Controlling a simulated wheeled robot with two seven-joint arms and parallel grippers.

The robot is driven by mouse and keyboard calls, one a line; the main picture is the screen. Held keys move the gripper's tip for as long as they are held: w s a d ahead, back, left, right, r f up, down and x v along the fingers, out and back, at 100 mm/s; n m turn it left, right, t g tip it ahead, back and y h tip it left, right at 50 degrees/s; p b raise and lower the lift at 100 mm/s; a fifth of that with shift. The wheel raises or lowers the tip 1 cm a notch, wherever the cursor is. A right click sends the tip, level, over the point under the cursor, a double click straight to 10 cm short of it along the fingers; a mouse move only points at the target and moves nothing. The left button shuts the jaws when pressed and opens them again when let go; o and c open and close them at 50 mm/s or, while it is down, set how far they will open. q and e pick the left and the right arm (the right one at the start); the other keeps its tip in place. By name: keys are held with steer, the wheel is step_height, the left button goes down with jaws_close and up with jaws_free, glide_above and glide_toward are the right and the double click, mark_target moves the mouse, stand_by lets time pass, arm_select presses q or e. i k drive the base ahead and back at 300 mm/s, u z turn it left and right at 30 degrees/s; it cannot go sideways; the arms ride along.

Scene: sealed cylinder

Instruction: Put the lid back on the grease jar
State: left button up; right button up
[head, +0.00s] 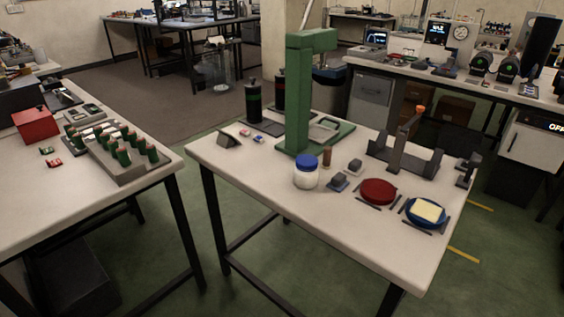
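A white jar (306,178) with a blue lid (307,161) on its top stands upright on the middle table, in front of the green press. I cannot tell whether the lid is screwed tight. On the same table to its right are a flat dark red round piece (378,191) and a round blue dish (411,211) with a pale yellow block (427,210) in it. I cannot tell whether the jar holds grease. Neither of my grippers is in view.
A green press (298,95) stands behind the jar. A small brown cylinder (327,158) and grey blocks (339,181) are close to the jar. A dark fixture (405,152) stands at the right. The table's front left is clear. A left table (110,205) holds green cylinders.

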mark_target(306, 180)
steer(key=u, duration=1.4)
steer(key=i, duration=0.9)
steer(key=z, duration=2.2)
